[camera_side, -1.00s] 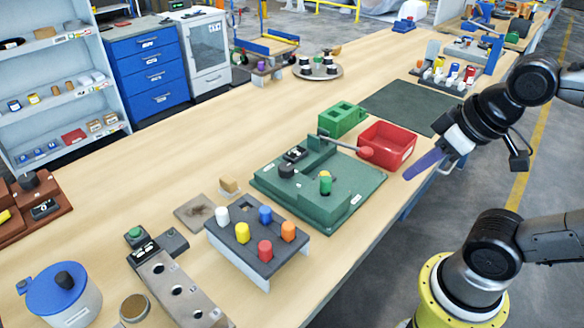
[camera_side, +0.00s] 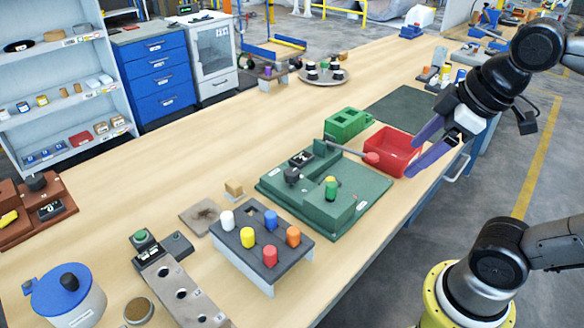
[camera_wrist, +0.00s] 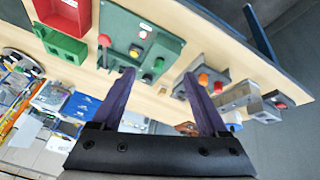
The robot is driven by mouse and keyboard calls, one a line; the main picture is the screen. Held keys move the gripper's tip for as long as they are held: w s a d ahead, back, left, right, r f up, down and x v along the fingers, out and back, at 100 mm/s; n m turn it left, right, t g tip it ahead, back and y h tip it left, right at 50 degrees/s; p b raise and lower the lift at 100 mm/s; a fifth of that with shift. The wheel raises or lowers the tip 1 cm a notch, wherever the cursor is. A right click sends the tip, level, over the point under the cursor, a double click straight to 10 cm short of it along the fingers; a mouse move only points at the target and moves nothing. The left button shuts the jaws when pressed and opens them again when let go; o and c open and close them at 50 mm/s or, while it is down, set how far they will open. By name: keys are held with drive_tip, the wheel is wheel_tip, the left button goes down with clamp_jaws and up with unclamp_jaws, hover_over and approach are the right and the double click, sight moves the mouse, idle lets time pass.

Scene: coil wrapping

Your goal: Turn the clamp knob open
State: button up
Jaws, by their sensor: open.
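The green fixture plate (camera_side: 350,215) lies on the bench in the side view; it also shows in the wrist view (camera_wrist: 122,22). On it are a black knob (camera_side: 291,175), an upright green-and-yellow cylinder (camera_side: 331,188) and a lever with a red ball end (camera_side: 372,158). The lever's red ball also shows in the wrist view (camera_wrist: 104,40). I cannot tell for certain which part is the clamp knob. My gripper (camera_side: 412,157) has two purple fingers spread apart, with nothing between them. It is above the bench's right edge, right of the fixture and apart from it.
A red bin (camera_side: 397,143) stands close to my fingers, with a green block (camera_side: 346,124) beside it. A dark stand with coloured pegs (camera_side: 270,270) is in front of the fixture. The bench left of the fixture is largely clear.

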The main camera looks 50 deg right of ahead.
drive_tip(key=w+r+n+g, duration=0.1)
drive_tip(key=w+r+n, duration=0.3)
drive_tip(key=w+r, duration=0.15)
drive_tip(key=n+g, duration=0.4)
hover_over(292, 172)
wheel_tip(292, 172, down, 8)
wheel_tip(292, 172, down, 14)
drive_tip(key=shift+f, duration=0.1)
clamp_jaws()
